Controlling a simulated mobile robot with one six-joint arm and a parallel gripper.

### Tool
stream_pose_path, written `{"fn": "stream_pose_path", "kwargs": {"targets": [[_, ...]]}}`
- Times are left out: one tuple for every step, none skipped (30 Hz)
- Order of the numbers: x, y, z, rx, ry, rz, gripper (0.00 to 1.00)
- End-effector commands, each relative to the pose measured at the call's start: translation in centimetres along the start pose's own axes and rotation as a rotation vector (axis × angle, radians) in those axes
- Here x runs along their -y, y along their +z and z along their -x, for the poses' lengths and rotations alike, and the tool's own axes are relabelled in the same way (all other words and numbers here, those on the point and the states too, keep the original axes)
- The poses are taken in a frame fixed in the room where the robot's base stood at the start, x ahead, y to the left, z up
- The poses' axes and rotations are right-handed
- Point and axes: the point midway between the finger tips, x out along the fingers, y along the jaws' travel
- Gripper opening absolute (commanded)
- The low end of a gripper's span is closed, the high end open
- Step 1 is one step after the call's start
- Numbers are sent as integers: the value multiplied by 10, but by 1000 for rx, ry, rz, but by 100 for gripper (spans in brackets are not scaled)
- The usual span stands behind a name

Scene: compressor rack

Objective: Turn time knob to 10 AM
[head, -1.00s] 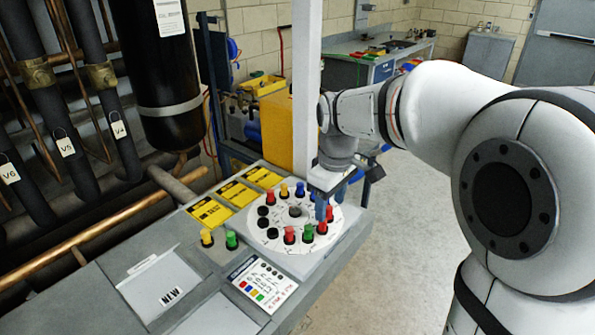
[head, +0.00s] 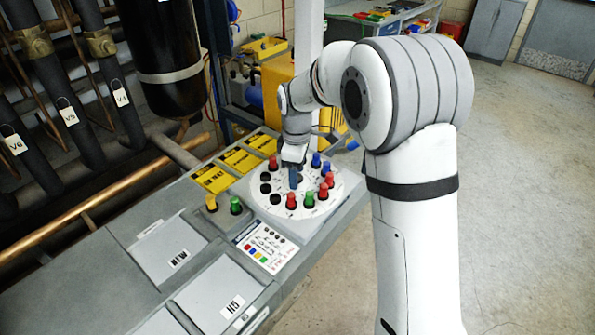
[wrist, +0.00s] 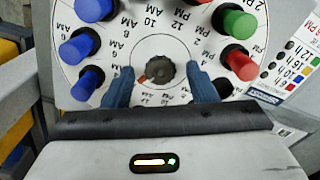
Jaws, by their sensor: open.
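The time knob is a dark ridged knob (wrist: 160,71) at the centre of a round white dial (head: 246,196). In the wrist view its reddish pointer mark sits at the knob's lower left. Hour labels such as 10 AM and 12 PM ring the dial. My gripper (wrist: 160,88) is open, its two blue fingers on either side of the knob with gaps between. In the head view my gripper (head: 294,178) is over the dial's middle and hides the knob.
Colored pegs ring the dial, including a green one (wrist: 237,24), a red one (wrist: 240,64) and blue ones (wrist: 80,48). A legend card (head: 265,246) lies on the panel in front. Yellow labels (head: 240,160) and a white post (head: 308,60) stand behind.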

Motion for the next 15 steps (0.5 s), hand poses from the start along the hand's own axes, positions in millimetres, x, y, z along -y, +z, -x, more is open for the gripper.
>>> {"fn": "stream_pose_path", "kwargs": {"targets": [[0,0,-3,0,-1,0,52],[0,0,-4,0,0,0,52],[0,0,-5,0,0,0,52],[0,0,-5,0,0,-1,52],[0,0,-5,0,1,-1,52],[0,0,-5,0,1,-1,52],[0,0,-5,0,1,-1,52],[0,0,-5,0,1,-1,52],[0,0,-5,0,1,-1,52],[0,0,-5,0,1,-1,51],[0,0,-5,0,1,-1,49],[0,0,-5,0,1,-1,46],[0,0,-5,0,1,-1,43],[0,0,-5,0,1,-1,41],[0,0,-5,0,0,-1,37]]}}
